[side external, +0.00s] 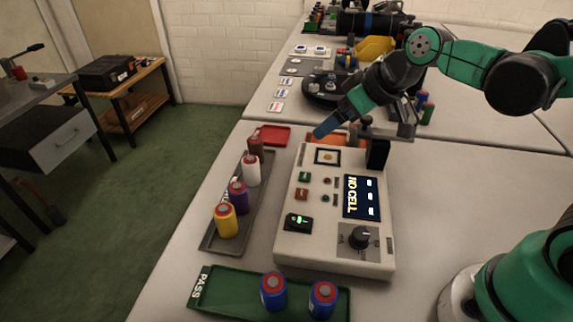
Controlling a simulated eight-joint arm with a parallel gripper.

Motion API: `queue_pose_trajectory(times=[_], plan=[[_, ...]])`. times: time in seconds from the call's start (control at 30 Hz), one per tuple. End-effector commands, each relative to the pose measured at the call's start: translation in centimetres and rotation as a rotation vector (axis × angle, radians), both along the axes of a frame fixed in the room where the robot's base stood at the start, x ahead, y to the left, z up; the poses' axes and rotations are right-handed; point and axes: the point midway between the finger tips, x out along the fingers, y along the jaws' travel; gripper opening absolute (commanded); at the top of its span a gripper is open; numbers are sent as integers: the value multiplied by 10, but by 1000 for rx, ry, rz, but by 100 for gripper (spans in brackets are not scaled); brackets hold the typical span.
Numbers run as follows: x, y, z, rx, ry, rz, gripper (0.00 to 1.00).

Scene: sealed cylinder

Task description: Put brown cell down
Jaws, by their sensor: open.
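The brown cell (255,145) stands upright at the far end of the long grey tray (209,240), with a reddish top. My gripper (324,129) is to the right of the brown cell, above the far end of the tester, and apart from the cell. It is open, and no cell shows in it. Its far finger is hard to make out. The beige tester (290,252) has a screen (362,197) reading "NO CELL".
A white cell (251,170), a purple cell (238,196) and a yellow cell (225,221) stand in the grey tray. The green PASS tray (225,290) holds two blue cells (273,291). A red tray (275,136) lies beyond. Bare table lies right of the tester.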

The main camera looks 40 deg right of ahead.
Motion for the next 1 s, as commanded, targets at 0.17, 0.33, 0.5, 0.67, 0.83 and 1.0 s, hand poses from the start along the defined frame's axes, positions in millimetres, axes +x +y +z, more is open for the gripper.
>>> queue_pose_trajectory(times=[0.17,0.33,0.5,0.67,0.83,1.0], plan=[[52,12,-14,23,-48,171,81],[85,20,-33,36,-105,297,81],[99,24,-45,40,-139,357,81],[108,30,-55,40,-145,369,81],[124,41,-74,39,-145,368,81],[136,49,-89,40,-144,367,81]])
